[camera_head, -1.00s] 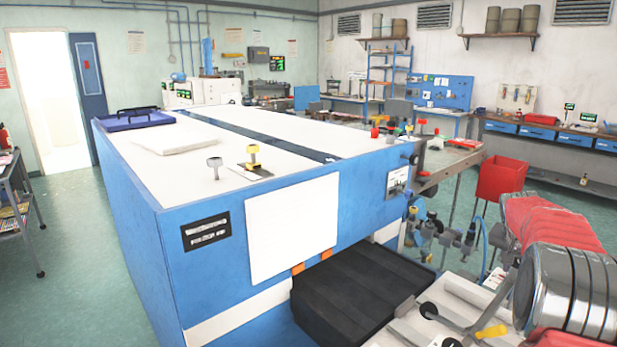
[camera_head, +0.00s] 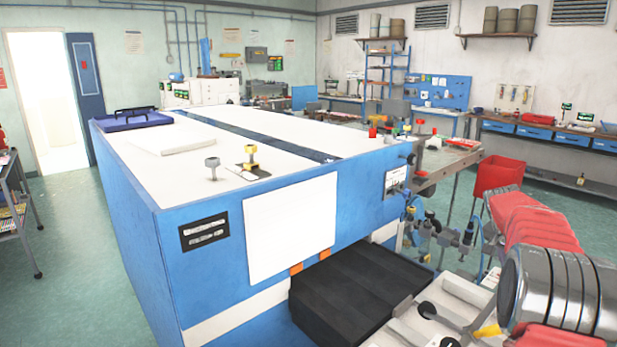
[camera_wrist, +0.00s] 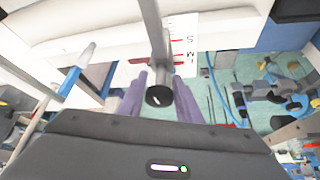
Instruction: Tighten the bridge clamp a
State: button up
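My gripper (camera_wrist: 160,88) shows in the wrist view as two purple fingers standing apart. A metal rod with a black round end (camera_wrist: 159,96) appears in the gap between them. I cannot tell whether the fingers touch it, or whether it is part of bridge clamp a. In the head view, a lever with a dark knob (camera_head: 427,310) and a yellow end (camera_head: 489,331) lies at the bottom right. A grey knob (camera_head: 212,167) and a yellow knob (camera_head: 250,158) stand on the blue machine's white top. No label identifies the clamp. My gripper is not clearly visible in the head view.
A large blue machine (camera_head: 205,275) fills the middle, with a black block (camera_head: 350,295) at its front right. A white scale plate with red marks (camera_wrist: 181,50) lies beyond the fingers. A red bin (camera_head: 500,174) stands at the right. The green floor at left is mostly clear.

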jog(key=o, duration=0.4)
jog(key=shift+r, duration=0.1)
jog(key=shift+r, duration=2.4)
jog(key=shift+n+t+y, duration=0.5)
jog(key=shift+n+t, duration=0.4)
jog(key=shift+n, duration=1.2)
jog(key=shift+n, duration=0.3)
